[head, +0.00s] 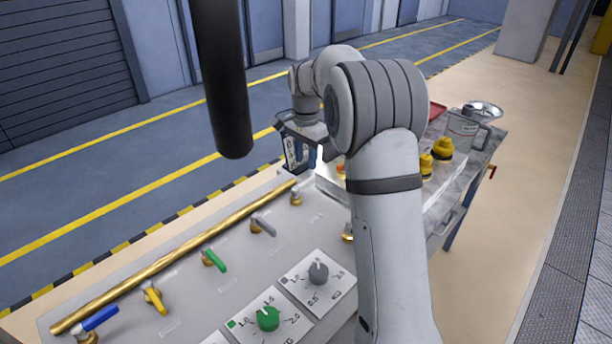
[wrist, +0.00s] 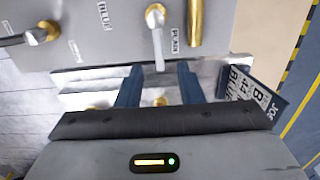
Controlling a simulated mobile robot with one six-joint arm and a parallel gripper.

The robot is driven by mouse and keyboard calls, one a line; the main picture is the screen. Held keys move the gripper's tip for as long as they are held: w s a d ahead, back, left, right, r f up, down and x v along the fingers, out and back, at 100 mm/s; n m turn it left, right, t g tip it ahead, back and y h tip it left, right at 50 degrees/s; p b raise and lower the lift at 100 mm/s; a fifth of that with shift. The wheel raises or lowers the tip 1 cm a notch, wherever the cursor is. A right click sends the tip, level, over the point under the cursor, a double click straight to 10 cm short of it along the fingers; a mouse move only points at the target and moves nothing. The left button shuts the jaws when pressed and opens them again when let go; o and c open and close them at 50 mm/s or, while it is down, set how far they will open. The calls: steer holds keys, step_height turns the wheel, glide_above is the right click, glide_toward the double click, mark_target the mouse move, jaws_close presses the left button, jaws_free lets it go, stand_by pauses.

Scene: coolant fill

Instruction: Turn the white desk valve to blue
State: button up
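The white desk valve (head: 296,191) is at the far end of the valve desk, a white lever on a brass base. In the wrist view its lever (wrist: 157,45) points down the picture, close beside the PLAIN label (wrist: 175,39); the BLUE label (wrist: 104,16) lies to its left. My gripper (wrist: 158,72) is open, with two blue fingers and nothing held. The lever's tip appears level with the gap between the fingertips; I see no contact. In the head view my gripper (head: 301,156) is just above and beyond the valve, partly hidden by my arm.
A grey lever valve (head: 263,226), a green one (head: 214,260), a yellow one (head: 154,299) and a blue one (head: 94,321) line the desk. A brass pipe (head: 175,255) runs behind them. A card reading BLUE (wrist: 249,91) is right of the fingers. Yellow containers (head: 441,149) stand on a cart.

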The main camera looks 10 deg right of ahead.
mark_target(306, 181)
step_height(306, 181, down, 7)
steer(key=shift+f+p, duration=0.1)
steer(key=shift+p, duration=0.2)
steer(key=shift+c, duration=0.3)
jaws_close()
